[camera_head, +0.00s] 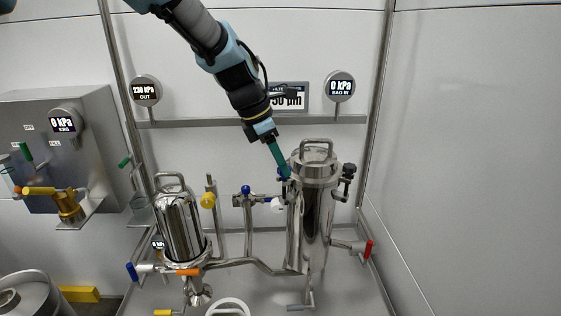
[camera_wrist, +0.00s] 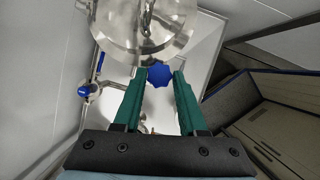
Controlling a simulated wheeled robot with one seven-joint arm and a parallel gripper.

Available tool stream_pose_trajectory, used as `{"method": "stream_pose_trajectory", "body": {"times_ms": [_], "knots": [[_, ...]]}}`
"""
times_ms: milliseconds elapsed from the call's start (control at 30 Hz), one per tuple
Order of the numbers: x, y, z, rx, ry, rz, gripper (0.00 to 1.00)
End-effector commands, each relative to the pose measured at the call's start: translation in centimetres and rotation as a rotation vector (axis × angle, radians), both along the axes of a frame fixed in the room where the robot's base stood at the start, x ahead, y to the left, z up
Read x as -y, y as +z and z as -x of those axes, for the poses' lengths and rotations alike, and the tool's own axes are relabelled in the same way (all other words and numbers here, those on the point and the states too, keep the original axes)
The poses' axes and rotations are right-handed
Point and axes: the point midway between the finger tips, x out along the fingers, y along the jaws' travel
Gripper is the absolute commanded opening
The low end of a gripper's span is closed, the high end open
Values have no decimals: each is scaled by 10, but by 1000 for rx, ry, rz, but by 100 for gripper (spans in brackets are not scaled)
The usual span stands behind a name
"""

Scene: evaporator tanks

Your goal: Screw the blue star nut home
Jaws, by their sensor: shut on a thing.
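The blue star nut (camera_wrist: 158,75) sits between the tips of my teal fingers in the wrist view, at the edge of the steel vessel's lid. In the head view my fingers mostly hide it. My gripper (camera_wrist: 159,74) is shut on the nut; in the head view its fingers (camera_head: 288,176) slant down to the left side of the lid. The steel filter vessel (camera_head: 321,207) stands upright, with its domed lid (camera_head: 316,165) and top handle in place. I cannot tell how far down the nut sits on its thread.
A black knob (camera_head: 348,170) is on the lid's right side. Left of the vessel are a blue-handled valve (camera_head: 246,190) and a smaller steel vessel (camera_head: 181,228). A red-handled valve (camera_head: 368,249) is low at right. A rail (camera_head: 200,123) with gauges runs behind.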

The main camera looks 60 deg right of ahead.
Motion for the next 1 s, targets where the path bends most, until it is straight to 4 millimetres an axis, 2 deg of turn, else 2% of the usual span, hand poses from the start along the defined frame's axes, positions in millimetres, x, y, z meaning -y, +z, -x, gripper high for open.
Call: {"method": "stream_pose_trajectory", "body": {"times_ms": [33, 233, 667, 1000], "knots": [[0, 0, 0, 0, 0, 0, 22], [0, 0, 0, 0, 0, 0, 0], [0, 1, 0, 0, -39, -3, 0], [2, 3, -2, -1, -261, -2, 0]]}}
